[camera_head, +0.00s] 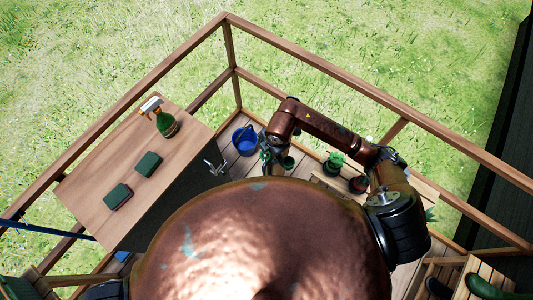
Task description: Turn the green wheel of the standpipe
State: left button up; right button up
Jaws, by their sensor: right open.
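My right arm reaches over the deck from the right, and its gripper (271,154) points down beside the blue bucket. The gripper is open, small and partly hidden by its own arm. A small green round part (288,162), which looks like the standpipe's wheel, shows just right of the gripper. I cannot tell whether they touch. The standpipe's body is mostly hidden by my arm and my copper-coloured body. My left gripper is not in view.
A blue bucket (245,140) stands on the deck left of the gripper. Potted plants (334,161) stand right of the gripper. A wooden railing (330,72) encloses the deck.

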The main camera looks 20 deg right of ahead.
aim_at(266, 154)
jog(key=x, duration=0.6)
jog(key=shift+f+p, duration=0.25)
jog(key=shift+p, duration=0.05)
jog(key=shift+a, duration=0.1)
jog(key=shift+c, duration=0.7)
jog(key=c, duration=1)
jog(key=shift+c, duration=0.2)
